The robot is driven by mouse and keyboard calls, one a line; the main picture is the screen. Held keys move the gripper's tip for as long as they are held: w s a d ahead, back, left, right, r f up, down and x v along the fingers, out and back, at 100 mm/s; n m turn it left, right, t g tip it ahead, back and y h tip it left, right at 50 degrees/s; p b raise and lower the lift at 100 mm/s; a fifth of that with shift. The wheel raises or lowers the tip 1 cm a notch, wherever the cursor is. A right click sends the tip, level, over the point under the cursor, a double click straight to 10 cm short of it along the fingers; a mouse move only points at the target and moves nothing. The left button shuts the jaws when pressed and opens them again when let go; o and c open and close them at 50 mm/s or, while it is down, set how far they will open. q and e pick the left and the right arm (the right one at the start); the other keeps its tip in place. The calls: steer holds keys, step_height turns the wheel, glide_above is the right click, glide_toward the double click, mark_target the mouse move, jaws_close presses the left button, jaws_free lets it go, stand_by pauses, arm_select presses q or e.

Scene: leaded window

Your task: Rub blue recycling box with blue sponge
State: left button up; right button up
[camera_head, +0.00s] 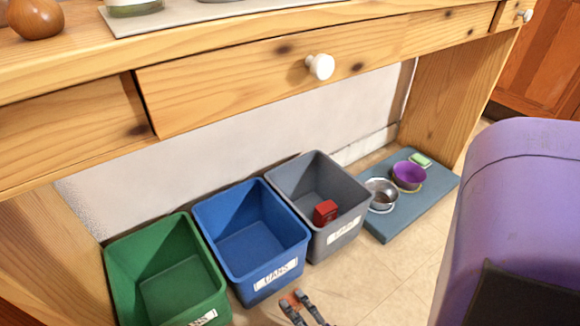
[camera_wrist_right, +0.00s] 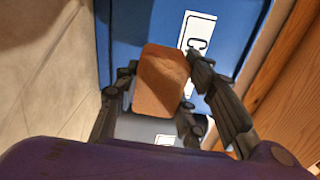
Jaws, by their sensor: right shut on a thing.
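The blue recycling box (camera_head: 270,270) stands on the floor between a green and a grey box, with a white label on its front. In the right wrist view its blue front and label (camera_wrist_right: 197,35) fill the top. My right gripper (camera_head: 297,298) is low in front of the blue box. It is shut on an orange-brown block like a sponge (camera_wrist_right: 160,85), which does not look blue. The block is close to the box's front; I cannot tell whether it touches. My left gripper is not in view.
The green box (camera_head: 215,300) is left and the grey box (camera_head: 348,212), holding a red item (camera_head: 325,212), is right. A blue-grey mat (camera_head: 400,225) bears two bowls and a green-topped item. The wooden table (camera_head: 230,95) overhangs them. Floor (camera_head: 395,290) right of the gripper is clear.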

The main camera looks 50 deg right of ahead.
mark_target(287, 298)
steer(key=shift+s, duration=0.2)
steer(key=shift+v, duration=1.45)
steer(key=shift+a, duration=0.1)
steer(key=shift+x, duration=3.6)
steer(key=shift+x, duration=1)
